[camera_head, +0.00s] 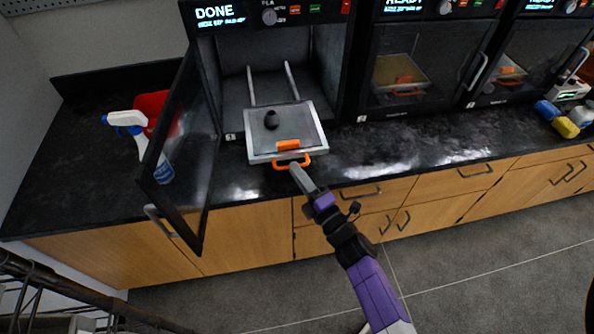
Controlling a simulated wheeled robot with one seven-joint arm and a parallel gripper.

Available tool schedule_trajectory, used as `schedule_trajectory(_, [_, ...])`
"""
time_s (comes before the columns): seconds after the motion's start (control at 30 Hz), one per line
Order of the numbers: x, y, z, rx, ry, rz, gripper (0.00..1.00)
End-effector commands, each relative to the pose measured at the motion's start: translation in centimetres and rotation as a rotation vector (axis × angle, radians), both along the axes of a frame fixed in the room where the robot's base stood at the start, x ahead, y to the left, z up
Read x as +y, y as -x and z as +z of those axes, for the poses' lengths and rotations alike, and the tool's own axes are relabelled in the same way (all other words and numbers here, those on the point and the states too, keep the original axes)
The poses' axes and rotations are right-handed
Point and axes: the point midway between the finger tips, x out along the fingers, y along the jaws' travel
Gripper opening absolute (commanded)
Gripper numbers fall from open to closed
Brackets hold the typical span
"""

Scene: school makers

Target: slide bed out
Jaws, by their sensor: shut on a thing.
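The leftmost 3D printer (266,62) shows DONE on its display, and its door (183,140) stands open to the left. Its bed (306,124) is out past the front of the chamber, over the dark counter, with two rails (290,82) showing behind it. The fingertips are small and partly hidden here.
Two more printers with shut doors (420,75) stand to the right. Yellow and blue items (566,128) lie at the far right. Wooden drawers (365,192) run below the counter (420,150).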

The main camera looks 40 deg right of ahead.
Motion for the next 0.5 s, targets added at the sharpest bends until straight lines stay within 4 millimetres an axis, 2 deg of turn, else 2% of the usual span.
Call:
schedule_trajectory(0.07, [0.27, 0.36, -0.32, 0.003, -0.005, 0.001, 0.0])
schedule_trajectory(0.1, [0.28, 0.35, -0.31, 0.002, -0.004, 0.002, 0.15])
schedule_trajectory(0.2, [0.25, 0.29, -0.26, 0.002, -0.004, 0.002, 0.31])
schedule_trajectory(0.5, [0.19, 0.24, -0.18, 0.0, -0.003, 0.001, 0.31])
